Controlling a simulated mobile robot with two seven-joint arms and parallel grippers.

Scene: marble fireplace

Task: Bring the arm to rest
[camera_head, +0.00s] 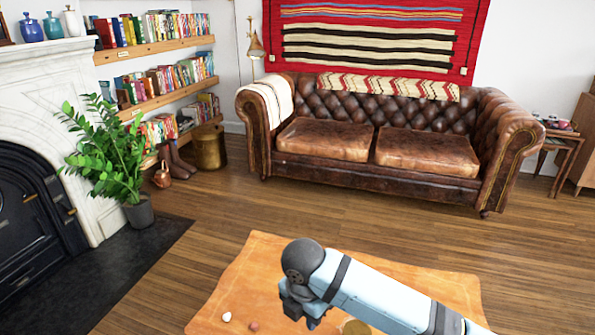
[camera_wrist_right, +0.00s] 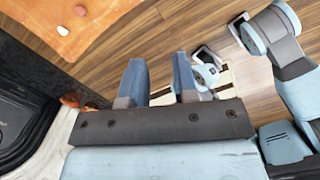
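My right arm comes in from the lower right in the head view. In the right wrist view the two blue fingers (camera_wrist_right: 160,78) stand apart with a clear gap. Nothing is held between them; floor and part of my own body show beyond. My left gripper does not show clearly in either view.
A potted plant (camera_head: 106,155) and fireplace (camera_head: 45,115) stand left, a leather sofa (camera_head: 428,152) behind. Wooden floor (camera_head: 215,205) between is clear.

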